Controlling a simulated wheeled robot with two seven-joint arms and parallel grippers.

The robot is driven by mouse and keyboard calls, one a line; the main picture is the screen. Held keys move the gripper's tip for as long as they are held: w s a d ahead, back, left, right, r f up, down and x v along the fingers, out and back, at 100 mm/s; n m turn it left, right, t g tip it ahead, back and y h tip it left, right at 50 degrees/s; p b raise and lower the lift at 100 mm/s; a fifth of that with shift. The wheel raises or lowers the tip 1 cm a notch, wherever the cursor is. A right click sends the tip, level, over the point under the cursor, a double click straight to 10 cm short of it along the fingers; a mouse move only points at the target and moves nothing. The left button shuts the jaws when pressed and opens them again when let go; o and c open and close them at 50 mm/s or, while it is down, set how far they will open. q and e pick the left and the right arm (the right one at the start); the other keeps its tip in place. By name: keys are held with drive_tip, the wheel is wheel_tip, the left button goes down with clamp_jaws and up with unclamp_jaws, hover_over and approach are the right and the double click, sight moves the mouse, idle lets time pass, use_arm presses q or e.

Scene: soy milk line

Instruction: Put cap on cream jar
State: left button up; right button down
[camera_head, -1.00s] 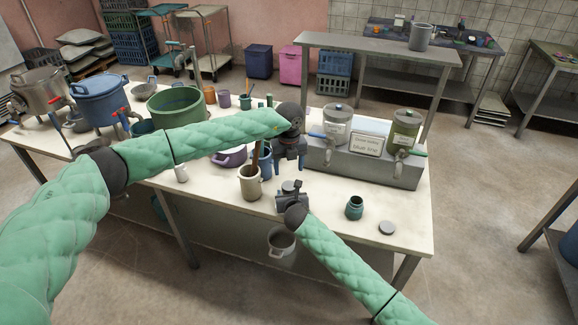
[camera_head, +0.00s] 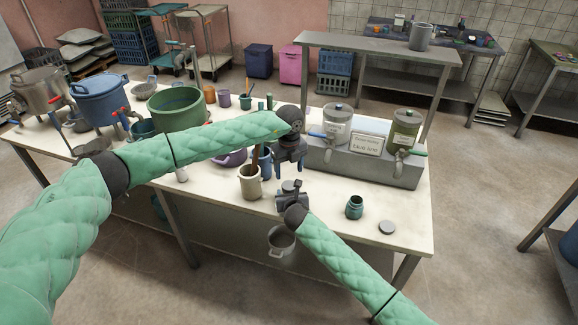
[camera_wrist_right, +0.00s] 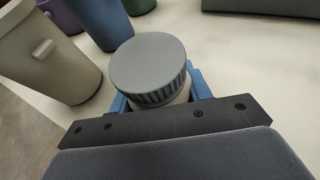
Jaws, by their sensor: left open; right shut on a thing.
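A grey cap (camera_wrist_right: 150,64) with a ribbed side sits flat on top of a cream jar (camera_wrist_right: 176,99) in the right wrist view. Only a little of the jar shows below the cap. My right gripper (camera_wrist_right: 160,98) has its blue fingers shut on either side of the jar, below the cap. In the head view my right gripper (camera_head: 291,191) is at the table's front edge, and the jar is hard to make out there. My left gripper (camera_head: 288,167) is open, pointing down, behind my right gripper and apart from it.
A cream pot (camera_head: 250,184) with a stick and a blue cup (camera_head: 266,162) stand close left of the grippers. A grey dispenser (camera_head: 375,168) stands behind. Bare tabletop lies between.

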sight(289, 185)
use_arm(q)
wheel_tip(289, 185, down, 7)
drive_tip(key=shift+r, duration=0.2)
drive_tip(key=shift+c, duration=0.2)
drive_tip(key=c, duration=0.9)
drive_tip(key=m, duration=0.4)
drive_tip(key=shift+m, duration=0.3)
drive_tip(key=shift+c, duration=0.2)
drive_tip(key=m, duration=0.5)
drive_tip(key=shift+a, duration=0.15)
drive_tip(key=o, duration=0.9)
drive_tip(key=shift+c, duration=0.2)
drive_tip(key=shift+o, duration=1.1)
